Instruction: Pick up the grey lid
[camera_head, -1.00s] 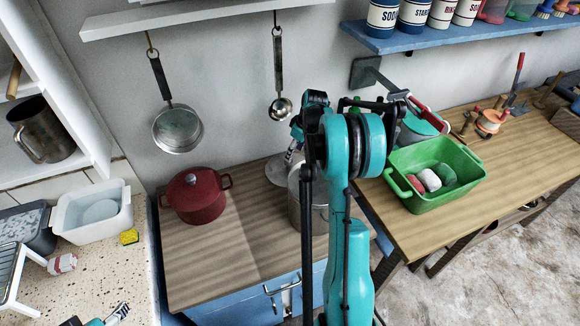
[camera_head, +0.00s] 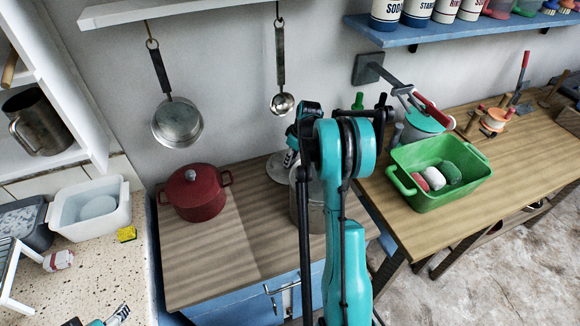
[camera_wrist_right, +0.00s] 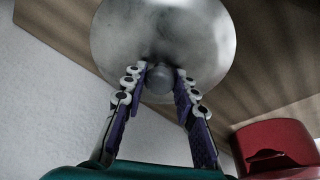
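The grey lid (camera_head: 278,172) is a round metal disc lying on the wooden counter at the back, partly hidden by my right arm. In the right wrist view the lid (camera_wrist_right: 190,28) is large, with its round knob (camera_wrist_right: 160,82) facing me. My right gripper (camera_wrist_right: 163,78) has its fingers apart, one on each side of the knob; firm contact does not show. In the head view the right gripper (camera_head: 291,152) is small and partly hidden at the lid. My left gripper (camera_head: 118,312) shows only in part at the bottom left; its opening is unclear.
A steel pot (camera_head: 298,205) stands by the lid, mostly behind my arm. A red lidded pot (camera_head: 196,196) is to the left. A green tub (camera_head: 437,190) sits on the right table. A pan and a ladle hang on the wall. The counter's front left is clear.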

